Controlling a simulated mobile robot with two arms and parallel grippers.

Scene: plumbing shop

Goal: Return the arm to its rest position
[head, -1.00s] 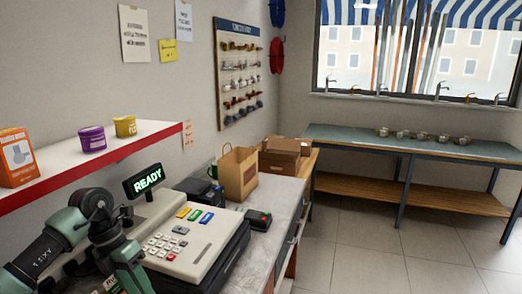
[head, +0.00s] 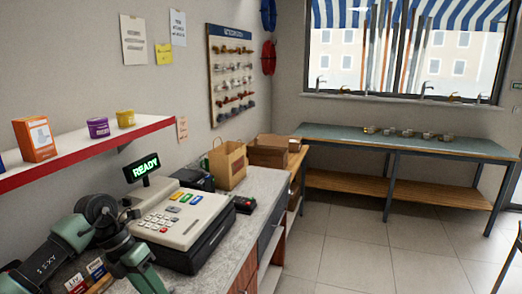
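My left arm (head: 72,232) comes in from the lower left, bent, in front of the cash register (head: 182,221). Its end runs out of the bottom of the head view, so I do not clearly see the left gripper's fingers. The register stands on the grey counter with its lit READY display (head: 142,168) raised behind it. My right arm and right gripper are not in the head view.
A red-edged shelf (head: 90,156) holds an orange box (head: 35,139) and purple and yellow tins. A long bench (head: 400,143) stands under the window. The floor (head: 340,235) is clear.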

